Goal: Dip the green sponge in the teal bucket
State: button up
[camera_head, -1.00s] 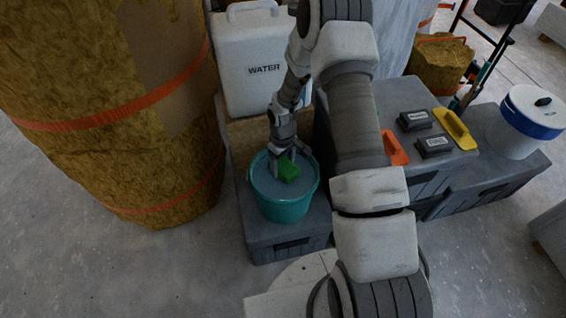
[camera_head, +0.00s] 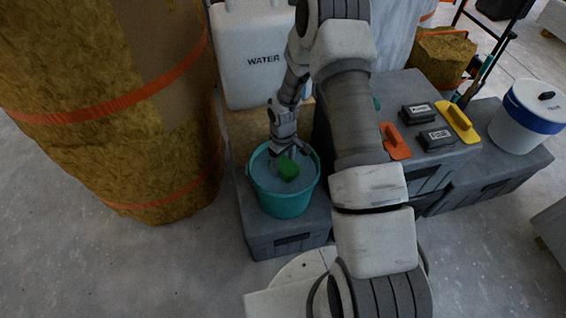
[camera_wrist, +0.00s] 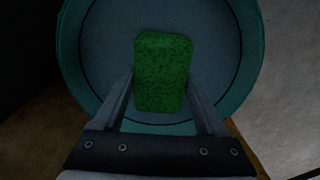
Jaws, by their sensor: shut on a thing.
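The teal bucket (camera_head: 284,203) stands on a dark grey case, with grey-blue water or a flat surface inside it. The green sponge (camera_head: 287,168) is within the bucket's rim as seen from above. My gripper (camera_head: 284,155) points down over the bucket and is shut on the sponge. In the wrist view, the sponge (camera_wrist: 161,75) sits between the two fingers (camera_wrist: 160,103), with the bucket's rim (camera_wrist: 252,60) around it. I cannot tell exactly how deep the sponge is in the water.
A white water container (camera_head: 250,58) stands behind the bucket. A large insulation roll (camera_head: 120,110) is at left. A white bucket (camera_head: 520,118) stands farther right.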

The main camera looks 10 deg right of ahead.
jog(key=shift+r+p, duration=2.95)
jog(key=shift+r, duration=1.4)
jog(key=shift+r, duration=0.1)
